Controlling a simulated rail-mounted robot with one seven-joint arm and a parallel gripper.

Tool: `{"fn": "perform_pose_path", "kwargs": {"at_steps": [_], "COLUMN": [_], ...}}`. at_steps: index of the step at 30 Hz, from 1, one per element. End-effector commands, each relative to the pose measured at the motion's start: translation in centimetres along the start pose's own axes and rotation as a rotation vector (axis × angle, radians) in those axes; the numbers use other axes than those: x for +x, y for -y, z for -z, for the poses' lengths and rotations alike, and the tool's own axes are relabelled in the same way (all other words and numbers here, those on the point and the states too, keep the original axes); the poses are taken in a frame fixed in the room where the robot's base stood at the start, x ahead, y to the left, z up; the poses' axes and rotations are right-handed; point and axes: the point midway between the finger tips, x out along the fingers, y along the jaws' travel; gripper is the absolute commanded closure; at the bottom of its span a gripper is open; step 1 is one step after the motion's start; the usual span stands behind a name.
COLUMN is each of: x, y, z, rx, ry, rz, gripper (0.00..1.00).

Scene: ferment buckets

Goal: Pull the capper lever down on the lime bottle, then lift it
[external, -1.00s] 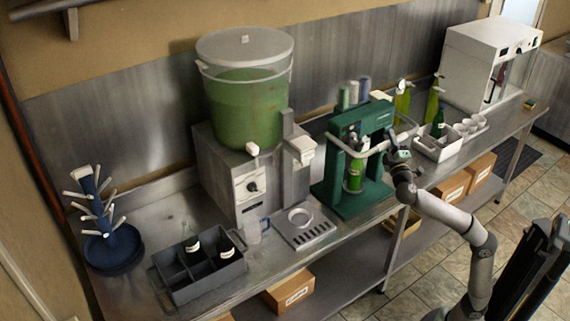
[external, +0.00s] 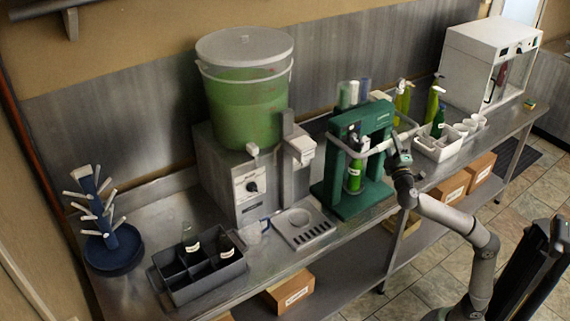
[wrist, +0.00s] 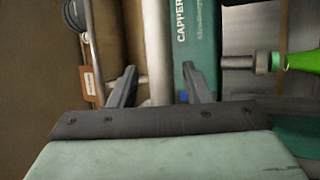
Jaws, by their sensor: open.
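The green capper (external: 375,122) stands on the bench, and the lime bottle (external: 354,176) stands upright inside its frame. A pale grey lever bar (external: 362,153) loops across the capper's front, raised at about the bottle's top. My gripper (external: 394,149) is at the right side of this lever. In the wrist view my gripper (wrist: 159,82) is open, with a pale bar (wrist: 157,40), seemingly the lever, between its fingers. Contact cannot be told. The capper's lettered green body (wrist: 198,35) is by the right finger, and the lime bottle (wrist: 303,61) lies at the right edge.
Left of the capper are a drip tray (external: 326,230), a large green bucket (external: 245,110) on a grey unit and a dark bottle crate (external: 205,282). A white tray (external: 437,153) with a bottle stands right of it. Boxes sit on the lower shelf.

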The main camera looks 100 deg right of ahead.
Motion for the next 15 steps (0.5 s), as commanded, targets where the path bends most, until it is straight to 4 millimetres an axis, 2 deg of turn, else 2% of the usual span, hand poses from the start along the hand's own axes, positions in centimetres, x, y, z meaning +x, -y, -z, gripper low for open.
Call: {"fn": "perform_pose_path", "kwargs": {"at_steps": [15], "x": [-12.1], "y": [-0.2], "z": [0.0], "rx": [0.002], "ry": [-0.004], "rz": [0.000], "gripper": [0.56]}}
